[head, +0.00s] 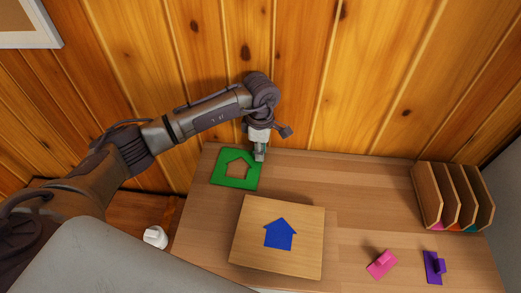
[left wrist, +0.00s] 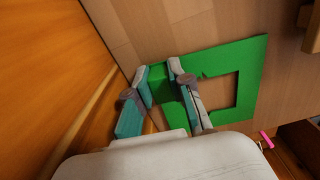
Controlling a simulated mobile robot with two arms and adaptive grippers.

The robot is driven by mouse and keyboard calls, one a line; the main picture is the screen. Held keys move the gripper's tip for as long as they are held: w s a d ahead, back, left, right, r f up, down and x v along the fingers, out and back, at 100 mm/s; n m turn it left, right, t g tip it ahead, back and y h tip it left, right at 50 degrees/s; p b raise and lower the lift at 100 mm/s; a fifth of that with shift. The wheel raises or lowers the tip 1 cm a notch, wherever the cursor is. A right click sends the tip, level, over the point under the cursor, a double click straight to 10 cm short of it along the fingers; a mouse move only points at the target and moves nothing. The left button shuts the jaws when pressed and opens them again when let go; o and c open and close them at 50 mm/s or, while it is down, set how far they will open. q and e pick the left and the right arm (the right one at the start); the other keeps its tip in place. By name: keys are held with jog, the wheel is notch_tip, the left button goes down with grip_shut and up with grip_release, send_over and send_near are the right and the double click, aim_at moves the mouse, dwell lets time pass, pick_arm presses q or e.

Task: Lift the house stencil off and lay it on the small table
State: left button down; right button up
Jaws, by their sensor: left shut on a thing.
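The green house stencil (head: 235,184), a flat frame with a house-shaped opening, is at the back left corner of the long wooden table (head: 365,205). My left gripper (head: 259,154) is shut on its back right edge. In the left wrist view, the stencil (left wrist: 222,56) runs in between the fingers of my left gripper (left wrist: 160,76). I cannot tell whether the stencil touches the tabletop. A blue house shape (head: 280,235) shows bare on the light wooden board (head: 304,216), apart from the stencil. My right gripper is not in view.
A lower brown wooden surface (head: 133,206) lies left of the long table, with a small white object (head: 155,237) near it. Pink (head: 382,264) and purple (head: 434,267) handled pieces lie at front right. A slotted wooden rack (head: 430,199) stands at back right.

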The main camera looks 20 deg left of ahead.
pick_arm(q)
jog(key=c, duration=1)
grip_release()
jog(key=shift+o, duration=0.3)
jog(key=shift+o, duration=2.4)
jog(key=shift+r, duration=0.1)
jog(key=shift+w+a+r, duration=0.1)
jog(key=shift+w, duration=0.05)
jog(key=shift+c, duration=0.8)
jog(key=shift+r, duration=0.1)
